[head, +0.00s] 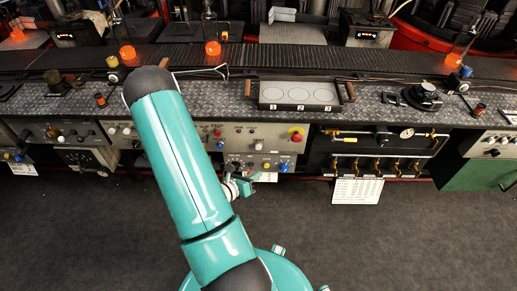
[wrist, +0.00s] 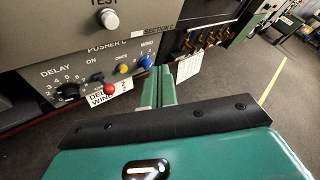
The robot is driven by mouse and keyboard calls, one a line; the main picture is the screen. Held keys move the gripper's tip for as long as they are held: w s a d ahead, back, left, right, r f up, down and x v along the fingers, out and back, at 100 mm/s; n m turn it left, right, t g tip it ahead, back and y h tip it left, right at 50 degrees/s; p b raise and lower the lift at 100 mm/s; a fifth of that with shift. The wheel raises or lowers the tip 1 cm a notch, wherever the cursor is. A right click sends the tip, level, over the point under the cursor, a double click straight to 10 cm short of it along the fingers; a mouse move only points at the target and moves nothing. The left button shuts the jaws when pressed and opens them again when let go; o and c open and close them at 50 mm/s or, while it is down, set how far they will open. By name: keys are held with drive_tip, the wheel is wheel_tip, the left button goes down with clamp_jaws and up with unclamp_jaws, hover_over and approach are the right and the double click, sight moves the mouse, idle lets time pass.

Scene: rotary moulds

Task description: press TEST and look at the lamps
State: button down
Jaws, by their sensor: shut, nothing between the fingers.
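In the wrist view, a round pale grey button (wrist: 109,20) sits just under the word TEST on a grey panel, at the top edge. My gripper (wrist: 158,80) is shut and empty. Its teal fingers show below and right of the TEST button, close to the blue WIND knob (wrist: 145,61), apart from the TEST button in the picture. I cannot tell whether they touch the knob. In the head view my gripper (head: 262,177) is low in front of the panel (head: 262,133), partly behind my arm. The TEST lamps cannot be made out in either view.
The PUSHER C panel below TEST carries a DELAY dial (wrist: 67,91), a red knob (wrist: 109,88) and a yellow button (wrist: 123,69). A red stop button (head: 297,134) is on the upper panel. Brass valves (head: 375,166) stand to the right. The floor in front is clear.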

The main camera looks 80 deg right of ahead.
drive_tip(key=w+d, duration=0.2)
drive_tip(key=d, duration=0.6)
drive_tip(key=shift+d, duration=0.3)
idle(1.9)
drive_tip(key=shift+d, duration=0.4)
drive_tip(key=shift+w+d, duration=0.15)
drive_tip(key=shift+d, duration=0.3)
idle(1.7)
drive_tip(key=shift+a, duration=0.15)
idle(0.5)
drive_tip(key=shift+s+a, duration=0.2)
drive_tip(key=shift+a, duration=0.5)
drive_tip(key=shift+a, duration=0.1)
drive_tip(key=shift+s+a, duration=0.2)
drive_tip(key=shift+a, duration=0.6)
drive_tip(key=shift+s+a, duration=0.15)
drive_tip(key=shift+a, duration=0.65)
drive_tip(key=shift+s+a, duration=0.2)
drive_tip(key=shift+a, duration=0.6)
